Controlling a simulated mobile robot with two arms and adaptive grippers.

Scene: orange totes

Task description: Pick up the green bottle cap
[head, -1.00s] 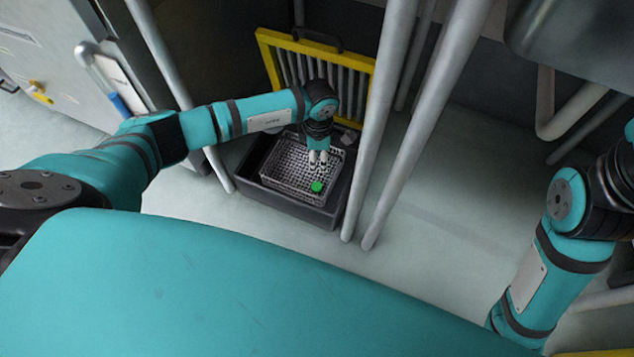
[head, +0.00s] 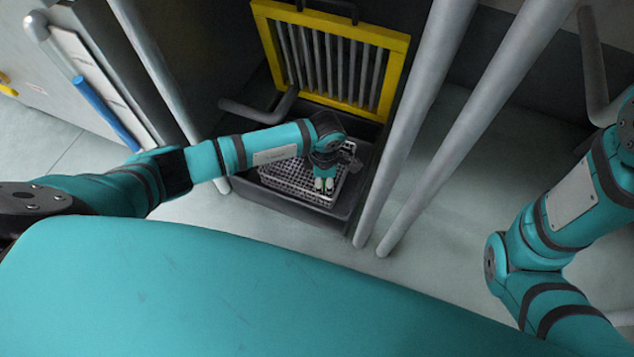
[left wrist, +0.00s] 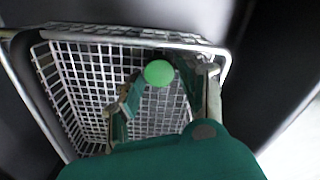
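The green bottle cap (left wrist: 159,73) shows in the left wrist view as a bright round disc in the wire basket (left wrist: 75,85), near one basket wall. In the head view I cannot see the cap; my left gripper seems to cover it. My left gripper (head: 324,184) points down into the basket (head: 275,178). In the left wrist view the left gripper (left wrist: 165,92) has its two fingers apart, with the cap showing between their tips and not gripped. How far the tips are above it is unclear. My right gripper is out of view; only my right arm shows.
The basket stands in a dark tray (head: 300,212). A yellow-framed grille (head: 335,55) rises behind it. Two grey posts (head: 425,115) (head: 475,130) stand close on the right, and another post (head: 160,75) on the left. Floor to the right is clear.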

